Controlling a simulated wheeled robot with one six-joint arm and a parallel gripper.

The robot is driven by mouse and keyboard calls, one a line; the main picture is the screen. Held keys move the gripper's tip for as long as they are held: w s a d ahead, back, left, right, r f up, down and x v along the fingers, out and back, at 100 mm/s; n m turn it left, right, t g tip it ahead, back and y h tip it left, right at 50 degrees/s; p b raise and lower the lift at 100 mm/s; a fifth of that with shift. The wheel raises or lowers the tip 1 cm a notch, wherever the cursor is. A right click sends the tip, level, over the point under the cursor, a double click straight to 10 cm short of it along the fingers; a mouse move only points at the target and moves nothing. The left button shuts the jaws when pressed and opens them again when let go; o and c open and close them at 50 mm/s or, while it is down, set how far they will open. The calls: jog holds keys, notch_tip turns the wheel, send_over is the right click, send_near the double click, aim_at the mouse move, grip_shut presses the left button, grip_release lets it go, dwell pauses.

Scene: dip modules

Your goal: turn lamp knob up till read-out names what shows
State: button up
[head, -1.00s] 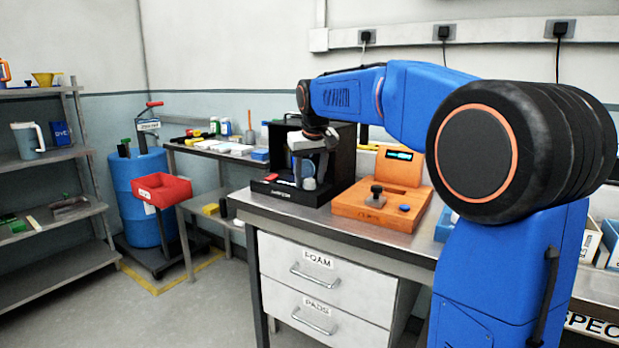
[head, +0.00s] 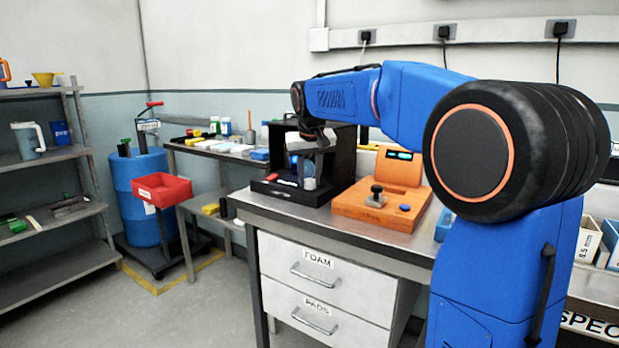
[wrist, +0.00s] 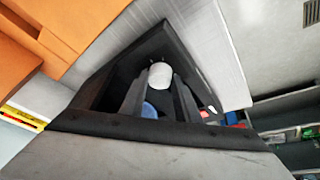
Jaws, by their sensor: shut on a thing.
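The black box (head: 342,160), open at the front, stands on the bench. A pale grey round knob (head: 309,184) shows low at its front; I take it as the lamp knob. My gripper (head: 309,168) reaches down in front of the box and is shut on the knob. In the wrist view the pale knob (wrist: 160,76) sits between my two dark fingers (wrist: 159,92). A lit blue patch shows behind the fingers. The orange unit (head: 350,208) to the right has a small lit cyan read-out (head: 399,155); its text is too small to read.
The orange unit also carries a black-topped knob (head: 376,193) and a blue button (head: 404,208). Small red and white items lie on the box's front ledge. A side table with bottles stands behind at left, with a red bin (head: 161,189) before it.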

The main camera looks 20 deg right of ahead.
jog(key=m+h, duration=0.1)
jog(key=m, duration=0.1)
jog(key=m+g, duration=0.1)
jog(key=m, duration=0.2)
jog(key=shift+w+a+h, duration=0.1)
jog(key=shift+a+h, duration=0.05)
jog(key=shift+h, duration=0.25)
jog(key=shift+m+g+h, duration=0.4)
jog(key=shift+m+g, duration=0.1)
jog(key=shift+m, duration=1)
jog(key=o, duration=1)
jog(key=shift+o, duration=0.2)
jog(key=v, duration=1.7)
jog(key=shift+r, duration=0.2)
jog(key=shift+w, duration=0.1)
